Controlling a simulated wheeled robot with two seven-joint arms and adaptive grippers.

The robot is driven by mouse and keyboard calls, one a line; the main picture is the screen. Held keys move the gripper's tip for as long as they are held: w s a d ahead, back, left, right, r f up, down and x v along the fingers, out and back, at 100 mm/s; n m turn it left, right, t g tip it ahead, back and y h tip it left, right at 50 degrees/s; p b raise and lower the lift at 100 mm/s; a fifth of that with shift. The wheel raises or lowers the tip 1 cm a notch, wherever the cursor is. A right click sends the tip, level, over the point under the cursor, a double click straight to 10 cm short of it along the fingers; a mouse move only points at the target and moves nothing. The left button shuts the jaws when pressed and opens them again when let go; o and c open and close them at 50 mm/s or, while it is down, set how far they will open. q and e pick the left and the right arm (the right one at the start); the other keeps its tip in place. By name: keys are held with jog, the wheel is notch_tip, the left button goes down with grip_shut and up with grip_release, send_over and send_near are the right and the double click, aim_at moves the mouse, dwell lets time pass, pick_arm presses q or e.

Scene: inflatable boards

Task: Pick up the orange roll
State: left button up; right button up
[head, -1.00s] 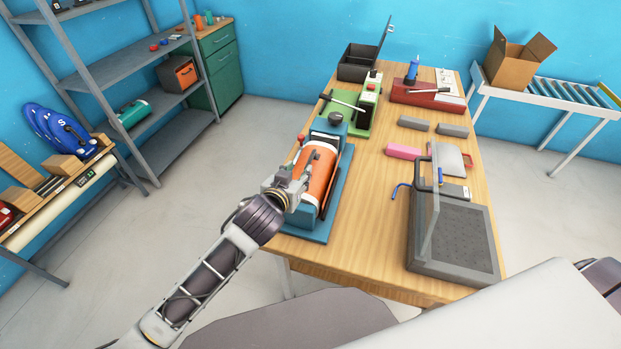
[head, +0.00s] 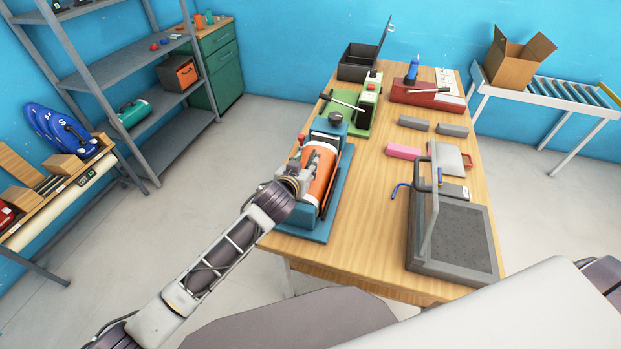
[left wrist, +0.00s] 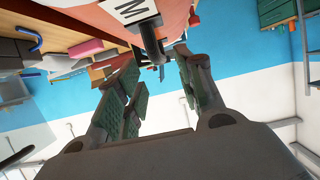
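The orange roll (head: 322,170) lies in a blue stand (head: 340,195) on the near left part of the wooden table. My left gripper (head: 308,164) is over the roll's left side in the head view, partly covering it. In the left wrist view the roll (left wrist: 180,14) is at the top, with a white label marked M and a dark handle (left wrist: 150,42). My left gripper's fingers (left wrist: 157,62) are spread, with the handle's end between or just beyond their tips; no grip on it shows. My right gripper is outside the views.
A grey hinged box with a clear panel (head: 452,244) stands on the table's right side. A green tool base (head: 350,121) is behind the stand. A pink block (head: 403,152) and grey blocks lie mid-table. Bare wood (head: 375,215) separates the stand from the grey box.

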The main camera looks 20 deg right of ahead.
aim_at(309, 162)
pick_arm(q)
jog(key=shift+w, duration=0.15)
jog(key=shift+f+p+x, duration=0.1)
jog(key=shift+p+x, duration=0.1)
jog(key=shift+x, duration=1.05)
jog(key=shift+f+p+x, duration=0.15)
jog(key=shift+p+x, duration=0.05)
jog(key=shift+x, duration=1.05)
jog(key=shift+c, duration=0.4)
grip_shut()
jog(key=shift+r, duration=0.1)
